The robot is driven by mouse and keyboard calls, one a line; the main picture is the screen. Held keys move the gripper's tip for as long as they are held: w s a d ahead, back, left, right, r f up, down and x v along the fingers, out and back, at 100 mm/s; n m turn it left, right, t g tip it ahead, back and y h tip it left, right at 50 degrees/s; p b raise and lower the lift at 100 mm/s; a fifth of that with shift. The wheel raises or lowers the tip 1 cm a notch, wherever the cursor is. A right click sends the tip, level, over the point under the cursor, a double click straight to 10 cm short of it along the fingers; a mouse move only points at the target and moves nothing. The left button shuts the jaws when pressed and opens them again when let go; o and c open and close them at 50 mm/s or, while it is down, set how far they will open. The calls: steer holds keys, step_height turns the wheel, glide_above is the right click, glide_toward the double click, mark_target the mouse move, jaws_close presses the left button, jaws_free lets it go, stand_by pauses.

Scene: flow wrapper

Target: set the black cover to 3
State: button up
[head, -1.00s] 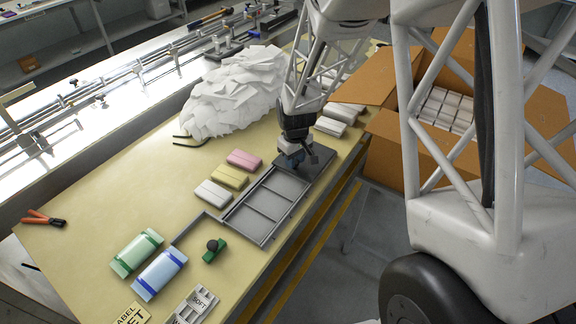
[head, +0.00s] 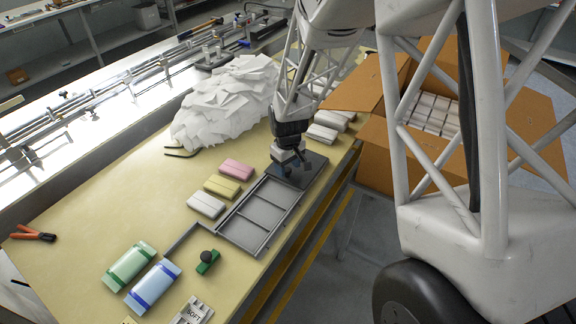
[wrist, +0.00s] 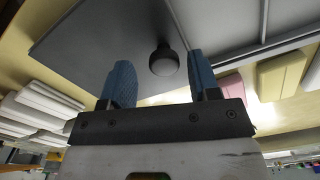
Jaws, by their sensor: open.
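The black cover (head: 312,174) is a flat dark plate at the far end of a grey compartment tray (head: 236,234) on the table. In the wrist view the cover (wrist: 95,50) fills the upper left and carries a round dark knob (wrist: 164,64). My gripper (head: 286,166) points down over the cover. In the wrist view its blue fingers (wrist: 159,68) are apart, with the knob showing between them and gaps on both sides. I cannot tell whether the fingertips reach down around the knob. No numbers are readable on the tray.
Pink (head: 236,169), yellow (head: 222,187) and white (head: 206,205) packs lie left of the tray. A green block with a black knob (head: 207,259) sits near its front. Table at left is mostly clear.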

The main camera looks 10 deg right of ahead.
steer(key=shift+r, duration=3.85)
steer(key=shift+r, duration=0.1)
steer(key=shift+s+r, duration=0.2)
steer(key=shift+r, duration=0.05)
steer(key=s+d+r+m+t, duration=0.1)
steer(key=s+d+r+m, duration=0.15)
steer(key=s+r, duration=1.25)
steer(key=s+r+m+t, duration=0.1)
steer(key=s+r+m, duration=0.2)
steer(key=s, duration=1.3)
steer(key=shift+r+t, duration=0.3)
